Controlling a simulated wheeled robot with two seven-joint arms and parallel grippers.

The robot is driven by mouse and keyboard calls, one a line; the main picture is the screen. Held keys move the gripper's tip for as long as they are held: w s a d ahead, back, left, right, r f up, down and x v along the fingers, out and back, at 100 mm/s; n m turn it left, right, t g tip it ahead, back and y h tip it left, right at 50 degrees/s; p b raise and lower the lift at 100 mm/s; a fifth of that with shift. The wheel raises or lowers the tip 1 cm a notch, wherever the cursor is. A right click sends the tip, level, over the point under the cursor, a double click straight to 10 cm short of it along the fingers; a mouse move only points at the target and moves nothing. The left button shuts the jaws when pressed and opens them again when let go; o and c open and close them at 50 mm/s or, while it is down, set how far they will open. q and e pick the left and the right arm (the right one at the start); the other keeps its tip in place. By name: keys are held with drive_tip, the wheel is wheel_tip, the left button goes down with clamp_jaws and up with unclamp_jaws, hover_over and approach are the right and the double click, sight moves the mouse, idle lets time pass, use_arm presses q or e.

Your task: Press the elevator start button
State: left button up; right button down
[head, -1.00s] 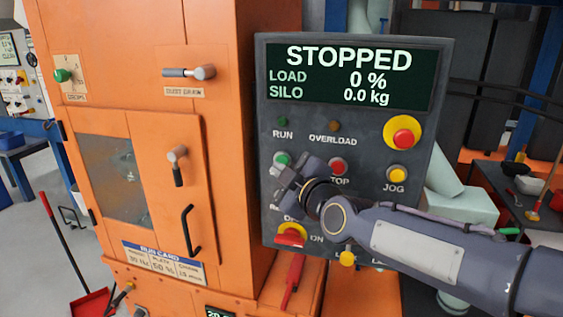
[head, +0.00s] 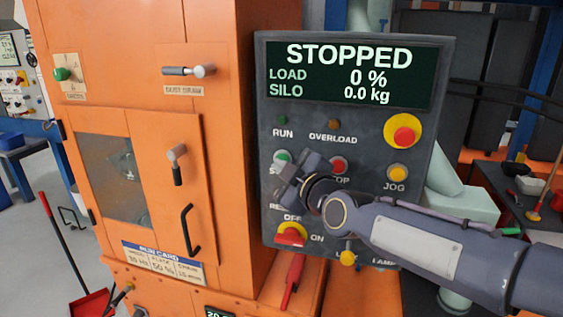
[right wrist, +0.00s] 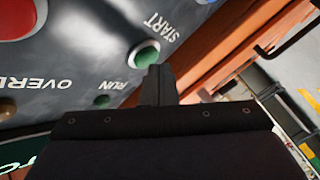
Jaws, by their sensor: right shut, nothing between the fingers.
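The grey control panel (head: 440,75) fills the middle of the head view, and its screen (head: 350,75) reads STOPPED, LOAD 0 %, SILO 0.0 kg. The green start button (head: 282,157) is at the panel's left, below the RUN lamp (head: 282,120). My right gripper (head: 284,182) is shut and empty, just below and in front of this button, hiding part of its label. In the right wrist view, the shut fingertips (right wrist: 158,72) are beside the edge of the green start button (right wrist: 146,56). I cannot tell whether they touch it. My left gripper is not in view.
The red stop button (head: 338,165) is right of the start button, close to my gripper. A yellow jog button (head: 397,172) and a red emergency button (head: 403,135) on yellow are farther right. A red-handled switch (head: 290,237) is below. The orange elevator housing (head: 220,130) stands left.

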drive_tip(key=shift+w+d+b, duration=0.15)
drive_tip(key=shift+w+b, duration=0.25)
drive_tip(key=shift+b, duration=0.05)
idle(0.5)
idle(0.3)
drive_tip(key=shift+s+a+p, duration=0.25)
drive_tip(key=shift+s+p, duration=0.55)
drive_tip(key=shift+p, duration=0.1)
drive_tip(key=shift+s+a+p, duration=0.25)
drive_tip(key=shift+s+p, duration=0.5)
drive_tip(key=shift+s, duration=0.05)
drive_tip(key=shift+s+a+p, duration=0.3)
drive_tip(key=shift+s+p, duration=0.5)
drive_tip(key=shift+s+a+p, duration=0.25)
drive_tip(key=shift+s+p, duration=0.5)
drive_tip(key=shift+s, duration=0.05)
